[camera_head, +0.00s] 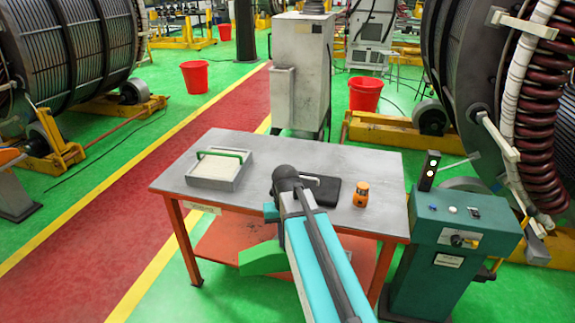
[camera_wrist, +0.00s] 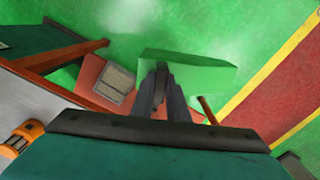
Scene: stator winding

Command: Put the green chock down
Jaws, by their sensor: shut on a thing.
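The green chock (camera_head: 262,260) is a wedge-shaped block in front of the work table's near edge, lower than its top, in the head view. In the wrist view, the chock (camera_wrist: 200,72) is between the dark fingers of my gripper (camera_wrist: 160,88), which is shut on it. It is held over the green floor and the red lower shelf; its exact height cannot be told. In the head view my arm hides the gripper's fingers and part of the chock.
The grey table top (camera_head: 240,200) carries a grey tray (camera_head: 216,180) with a green handle, a dark case (camera_head: 322,192) and an orange jar (camera_head: 361,194). A green control console (camera_head: 440,285) stands right of the table. Green floor (camera_head: 210,302) is clear at the front left.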

